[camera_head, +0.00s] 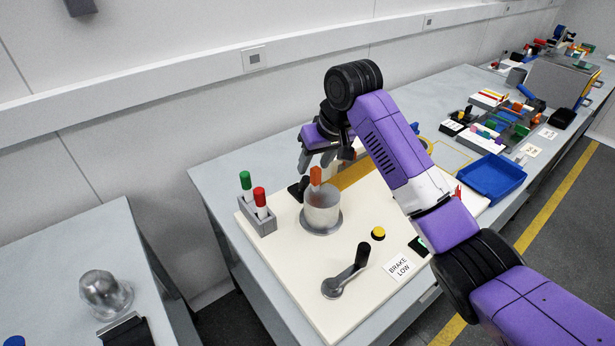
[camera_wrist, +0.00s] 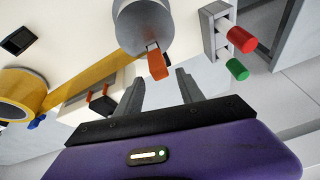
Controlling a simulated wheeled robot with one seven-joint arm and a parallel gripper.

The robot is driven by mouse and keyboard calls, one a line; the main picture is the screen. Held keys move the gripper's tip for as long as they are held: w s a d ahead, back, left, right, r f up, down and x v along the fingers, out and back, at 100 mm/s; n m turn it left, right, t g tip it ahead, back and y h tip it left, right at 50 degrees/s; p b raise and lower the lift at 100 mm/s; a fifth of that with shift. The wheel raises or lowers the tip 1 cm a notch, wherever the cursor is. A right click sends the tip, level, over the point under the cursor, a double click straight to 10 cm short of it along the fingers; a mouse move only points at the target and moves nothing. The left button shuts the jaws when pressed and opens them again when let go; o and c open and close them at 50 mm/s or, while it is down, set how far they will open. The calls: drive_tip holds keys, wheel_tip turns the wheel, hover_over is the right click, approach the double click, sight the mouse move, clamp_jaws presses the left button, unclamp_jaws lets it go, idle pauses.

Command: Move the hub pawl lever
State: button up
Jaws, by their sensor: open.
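The hub (camera_head: 321,209) is a grey metal cylinder on a round base, standing upright on a cream board. An orange pawl lever (camera_head: 315,177) sticks up at its top; in the wrist view the lever (camera_wrist: 157,64) projects from the hub (camera_wrist: 143,25) toward my gripper. My gripper (camera_head: 318,160) is just behind and above the lever. In the wrist view its two fingers (camera_wrist: 160,82) are spread apart, with the orange lever tip between and just beyond them. Nothing is held. I cannot tell whether the fingers touch the lever.
A grey holder (camera_head: 257,218) carries green and red handles. A dark crank handle (camera_head: 347,272), a yellow button (camera_head: 378,233) and a "BRAKE LOW" card (camera_head: 400,268) occupy the board's front. A blue tray (camera_head: 490,177) lies right. A wall rises behind the bench.

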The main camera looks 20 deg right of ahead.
sight(306, 179)
drive_tip(key=x, duration=0.7)
drive_tip(key=shift+w+a+f+p, duration=0.1)
drive_tip(key=shift+f+p, duration=0.05)
drive_tip(key=shift+p, duration=0.2)
clamp_jaws()
idle(1.0)
